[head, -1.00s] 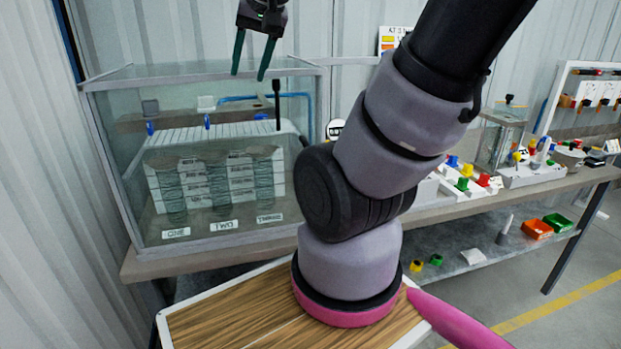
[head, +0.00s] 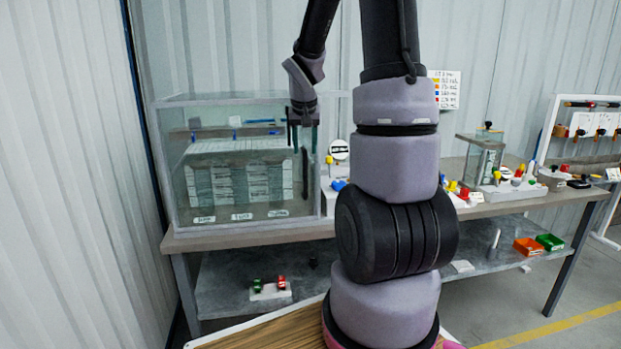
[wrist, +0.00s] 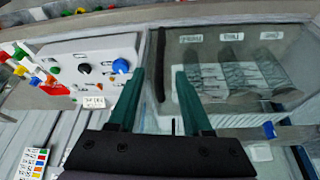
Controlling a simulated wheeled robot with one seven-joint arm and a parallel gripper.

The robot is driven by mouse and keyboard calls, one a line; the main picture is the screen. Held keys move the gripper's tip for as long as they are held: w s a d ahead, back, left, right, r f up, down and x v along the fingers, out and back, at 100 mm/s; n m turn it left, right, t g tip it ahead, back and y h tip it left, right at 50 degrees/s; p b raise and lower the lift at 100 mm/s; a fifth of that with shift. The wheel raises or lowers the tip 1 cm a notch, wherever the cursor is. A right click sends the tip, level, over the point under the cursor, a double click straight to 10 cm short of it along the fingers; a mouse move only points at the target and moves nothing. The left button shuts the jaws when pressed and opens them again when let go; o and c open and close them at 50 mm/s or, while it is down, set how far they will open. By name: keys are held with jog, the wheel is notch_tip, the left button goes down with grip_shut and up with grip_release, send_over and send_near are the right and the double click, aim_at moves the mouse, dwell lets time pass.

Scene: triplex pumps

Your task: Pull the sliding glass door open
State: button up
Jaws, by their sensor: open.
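The glass cabinet (head: 165,170) stands at the left end of the workbench, with a clear sliding glass door (head: 245,215) across its front. A black vertical handle (head: 305,183) is near the door's right edge. My gripper (head: 303,150) is open, its green fingers pointing down at the upper part of this handle. In the wrist view, which is turned over, the dark handle bar (wrist: 161,62) appears in the gap between the fingers of my gripper (wrist: 160,75). I cannot tell whether the fingertips reach around it in depth. Nothing is held.
Inside the cabinet are white blocks, glass jars and labels. A white control box with a blue knob (wrist: 121,66) stands beside the cabinet. The workbench (head: 225,241) has a lower shelf with a red and green item (head: 270,288). A corrugated wall (head: 70,170) is on the left.

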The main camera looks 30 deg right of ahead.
aim_at(305, 167)
jog(key=x, duration=1)
jog(key=shift+w+d+f, duration=0.1)
jog(key=shift+f, duration=0.15)
grip_shut()
dwell(1.0)
